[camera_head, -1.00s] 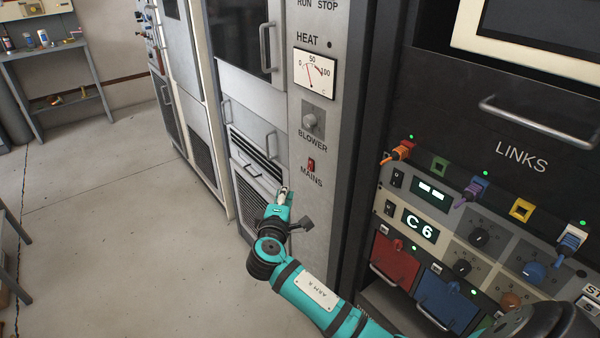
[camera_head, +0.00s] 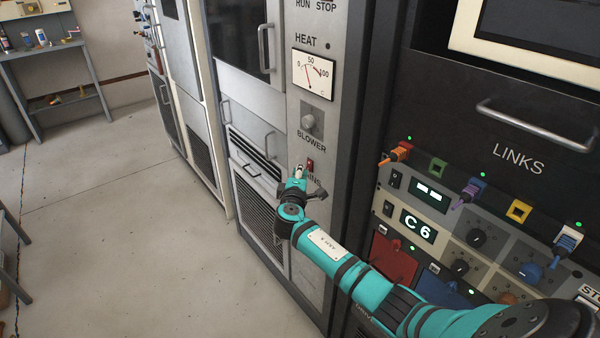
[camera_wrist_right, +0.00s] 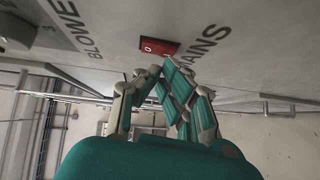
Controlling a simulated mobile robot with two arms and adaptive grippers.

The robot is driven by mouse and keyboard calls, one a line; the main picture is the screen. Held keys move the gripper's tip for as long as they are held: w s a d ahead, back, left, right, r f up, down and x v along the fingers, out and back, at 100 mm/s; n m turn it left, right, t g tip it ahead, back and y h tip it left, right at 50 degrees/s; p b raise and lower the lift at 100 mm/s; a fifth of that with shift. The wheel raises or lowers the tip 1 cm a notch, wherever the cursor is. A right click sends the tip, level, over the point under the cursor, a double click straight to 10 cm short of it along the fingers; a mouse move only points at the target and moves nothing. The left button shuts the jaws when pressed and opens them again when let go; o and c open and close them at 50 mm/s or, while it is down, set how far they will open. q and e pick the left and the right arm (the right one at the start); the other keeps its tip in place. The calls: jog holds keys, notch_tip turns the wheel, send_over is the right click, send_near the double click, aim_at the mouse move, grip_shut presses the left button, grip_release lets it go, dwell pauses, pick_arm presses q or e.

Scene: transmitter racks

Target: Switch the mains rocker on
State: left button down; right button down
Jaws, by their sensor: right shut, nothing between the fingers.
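The red mains rocker (camera_head: 310,166) sits on the grey panel strip above the partly covered MAINS label. It also shows in the right wrist view (camera_wrist_right: 158,47), red with white marks, beside the letters of MAINS. My right gripper (camera_head: 299,171) is shut and empty, its tips just below and left of the rocker in the head view. In the right wrist view the fingertips (camera_wrist_right: 152,70) are close under the rocker; I cannot tell whether they touch it. My left gripper is not in view.
The blower knob (camera_head: 312,123) and the heat meter (camera_head: 314,75) are above the rocker on the same strip. A rack with coloured plugs and a LINKS drawer (camera_head: 520,125) stands to the right. The floor (camera_head: 120,220) at left is clear.

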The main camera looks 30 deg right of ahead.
jog(key=shift+d+f+b, duration=0.15)
jog(key=shift+d+b, duration=0.2)
jog(key=shift+b, duration=0.05)
jog(key=f+v, duration=0.1)
jog(key=v, duration=1.1)
jog(key=shift+r, duration=0.45)
